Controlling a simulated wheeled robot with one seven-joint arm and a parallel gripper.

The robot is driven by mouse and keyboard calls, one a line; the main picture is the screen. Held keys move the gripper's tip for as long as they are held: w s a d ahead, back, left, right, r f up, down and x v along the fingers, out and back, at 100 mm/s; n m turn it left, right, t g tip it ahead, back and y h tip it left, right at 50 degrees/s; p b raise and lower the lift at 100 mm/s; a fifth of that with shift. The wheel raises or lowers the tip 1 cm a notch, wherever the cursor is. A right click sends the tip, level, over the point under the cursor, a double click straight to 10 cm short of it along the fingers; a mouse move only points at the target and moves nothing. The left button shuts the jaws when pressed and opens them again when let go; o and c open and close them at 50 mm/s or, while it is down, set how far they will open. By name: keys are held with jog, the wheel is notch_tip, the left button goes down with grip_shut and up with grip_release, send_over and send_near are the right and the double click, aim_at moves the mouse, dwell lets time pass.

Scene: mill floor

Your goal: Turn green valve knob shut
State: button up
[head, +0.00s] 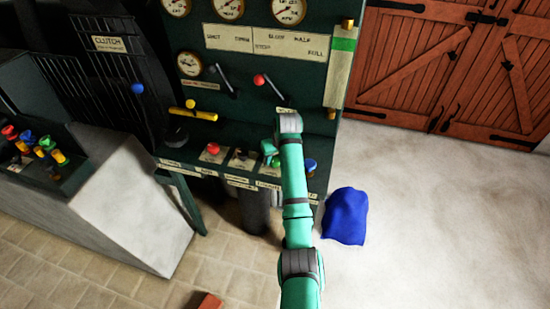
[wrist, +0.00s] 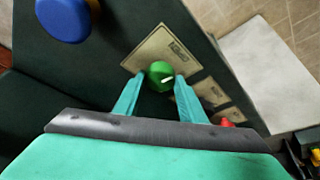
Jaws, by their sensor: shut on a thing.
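The green valve knob (wrist: 159,75) sits on a cream label plate (wrist: 150,49) on the dark panel, with a pale pointer mark on its top. My gripper (wrist: 154,88) has its two teal fingers around the knob, one on each side, shut on it. In the head view my arm reaches down over the panel's lower shelf, and a bit of green (head: 275,161) shows beside my gripper (head: 270,152). My wrist and arm hide part of that shelf.
A blue knob (wrist: 64,18) and a red knob (wrist: 226,123) flank the green one. Levers with red (head: 258,80) and blue (head: 138,88) balls and a yellow handle (head: 190,112) stand above.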

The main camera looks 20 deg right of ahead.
jog(key=m, duration=0.1)
jog(key=m+h, duration=0.1)
jog(key=m, duration=0.1)
jog(key=shift+w+a, duration=0.1)
jog(key=shift+a, duration=0.15)
jog(key=m+h, duration=0.1)
jog(key=m, duration=0.1)
jog(key=m+g, duration=0.1)
jog(key=m, duration=0.2)
jog(key=shift+h, duration=0.4)
jog(key=m+g+h, duration=0.1)
jog(key=m, duration=0.3)
jog(key=shift+a, duration=0.1)
jog(key=shift+w+m+g+h, duration=0.1)
jog(key=shift+m+g+h, duration=0.25)
jog(key=shift+m, duration=0.7)
jog(key=shift+w+m+g+h, duration=0.15)
jog(key=shift+m+g, duration=0.4)
jog(key=shift+m, duration=0.5)
jog(key=shift+s, duration=0.1)
jog(key=o, duration=1)
jog(key=shift+a+r, duration=0.1)
jog(key=v, duration=1)
jog(key=shift+r, duration=0.3)
